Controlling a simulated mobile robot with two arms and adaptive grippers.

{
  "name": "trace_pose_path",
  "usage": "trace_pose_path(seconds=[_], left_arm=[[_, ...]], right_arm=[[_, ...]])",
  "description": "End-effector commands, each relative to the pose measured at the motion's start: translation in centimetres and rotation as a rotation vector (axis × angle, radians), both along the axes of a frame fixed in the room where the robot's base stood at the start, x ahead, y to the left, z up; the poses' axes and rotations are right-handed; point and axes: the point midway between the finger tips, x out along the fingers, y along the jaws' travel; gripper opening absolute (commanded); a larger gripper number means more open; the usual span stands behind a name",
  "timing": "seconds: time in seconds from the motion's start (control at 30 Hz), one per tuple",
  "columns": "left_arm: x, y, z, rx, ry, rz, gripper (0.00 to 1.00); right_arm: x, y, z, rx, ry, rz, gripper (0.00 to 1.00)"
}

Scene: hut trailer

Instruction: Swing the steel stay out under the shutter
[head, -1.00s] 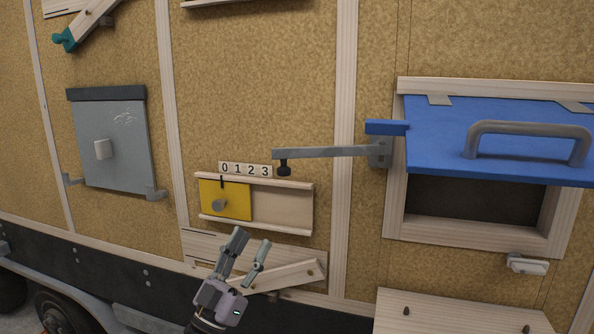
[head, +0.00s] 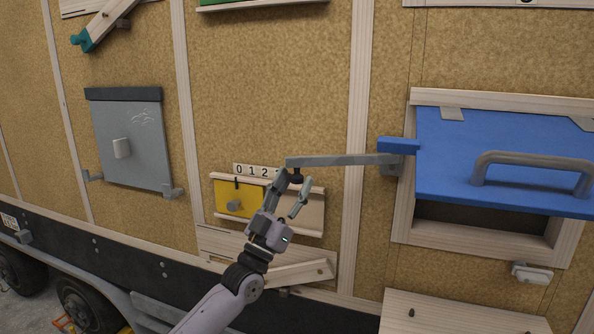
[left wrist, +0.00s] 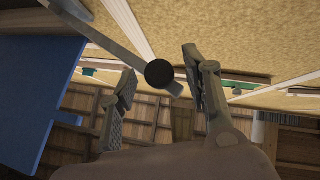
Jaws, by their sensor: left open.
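The steel stay (head: 345,160) is a flat grey bar. It runs left from a bracket (head: 391,168) beside the shutter frame and lies along the wall. A black knob (head: 296,178) hangs under its free left end. My left gripper (head: 293,183) is open at the knob, with fingertips on either side. In the left wrist view the knob (left wrist: 159,73) shows between the two open fingers, with gaps on both sides. I cannot tell how deep it sits. The blue shutter (head: 450,165) with a grey handle (head: 530,160) is tilted outward over a dark opening (head: 480,218). My right gripper is out of view.
A blue block (head: 398,145) sits by the bracket. Behind my gripper are a yellow sliding panel (head: 228,200) and number tiles (head: 250,170). A grey flap (head: 132,140) is at left. A wooden shelf (head: 460,315) juts out below the shutter.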

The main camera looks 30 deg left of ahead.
Motion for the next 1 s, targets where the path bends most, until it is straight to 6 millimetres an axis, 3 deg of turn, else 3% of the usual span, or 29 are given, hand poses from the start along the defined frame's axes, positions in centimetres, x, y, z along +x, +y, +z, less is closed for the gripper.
trace_pose_path(seconds=[0.1, 0.47, 1.0], left_arm=[[0.9, -0.1, 1.0, -0.001, -0.001, -0.001, 0.44], [1.3, -0.1, 1.2, 0.0, 0.0, 0.0, 0.44], [1.2, -0.1, 1.2, 0.0, 0.0, 0.0, 0.1]], right_arm=[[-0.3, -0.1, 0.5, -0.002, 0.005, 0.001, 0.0], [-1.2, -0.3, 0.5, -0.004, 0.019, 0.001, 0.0], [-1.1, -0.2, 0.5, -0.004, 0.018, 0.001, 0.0]])
